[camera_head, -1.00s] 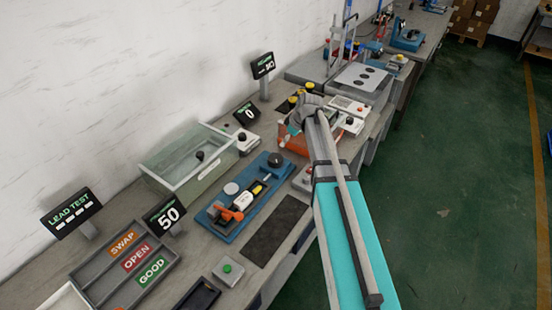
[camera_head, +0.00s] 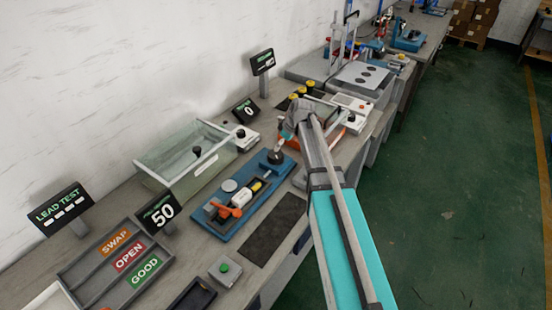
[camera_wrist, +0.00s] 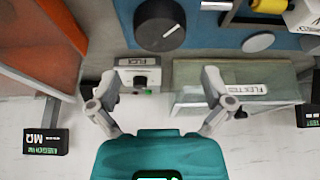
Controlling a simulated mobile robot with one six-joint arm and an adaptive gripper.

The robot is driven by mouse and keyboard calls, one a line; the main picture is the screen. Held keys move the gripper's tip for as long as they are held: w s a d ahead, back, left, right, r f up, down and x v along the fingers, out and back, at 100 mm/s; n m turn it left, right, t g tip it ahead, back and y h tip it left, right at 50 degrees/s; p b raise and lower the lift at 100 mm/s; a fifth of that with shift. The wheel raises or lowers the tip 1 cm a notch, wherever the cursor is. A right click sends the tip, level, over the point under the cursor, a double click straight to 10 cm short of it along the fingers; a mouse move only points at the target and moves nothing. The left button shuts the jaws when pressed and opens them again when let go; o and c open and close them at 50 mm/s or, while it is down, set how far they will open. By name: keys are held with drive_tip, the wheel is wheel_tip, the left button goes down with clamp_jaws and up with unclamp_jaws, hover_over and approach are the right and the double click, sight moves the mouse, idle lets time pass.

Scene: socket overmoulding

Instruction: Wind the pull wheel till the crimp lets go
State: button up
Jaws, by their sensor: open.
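The dark round wheel (camera_head: 277,157) sits at the far end of the blue pull fixture (camera_head: 222,227). In the wrist view the same wheel (camera_wrist: 160,24) shows large at the top, with a pale mark on its face. My gripper (camera_wrist: 159,76) is open and empty, its fingers spread apart below the wheel in that picture. In the head view my gripper (camera_head: 289,132) hangs near the wheel; contact cannot be told. The fixture carries an orange lever (camera_head: 229,211), a white block (camera_head: 242,197) and a yellow piece (camera_head: 257,187). The crimp itself is too small to make out.
A clear-walled tank (camera_head: 190,160) stands behind the fixture, and a display reading 50 (camera_head: 161,212) beside it. A dark mat (camera_head: 272,229) lies in front. A green button box (camera_head: 224,269) and sorting tray (camera_head: 122,262) are nearer. A white knob box (camera_head: 243,137) stands behind the wheel.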

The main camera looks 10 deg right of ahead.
sight(276, 154)
drive_tip(key=shift+b+x, duration=3)
drive_tip(key=shift+x, duration=0.6)
drive_tip(key=c, duration=0.8)
drive_tip(key=shift+m, duration=0.4)
drive_tip(key=shift+a+m+t+h, duration=0.1)
drive_tip(key=shift+m+t+h, duration=0.3)
drive_tip(key=shift+m, duration=0.85)
drive_tip(key=shift+m+t+h, duration=0.2)
drive_tip(key=shift+m+h, duration=0.3)
drive_tip(key=shift+m, duration=0.75)
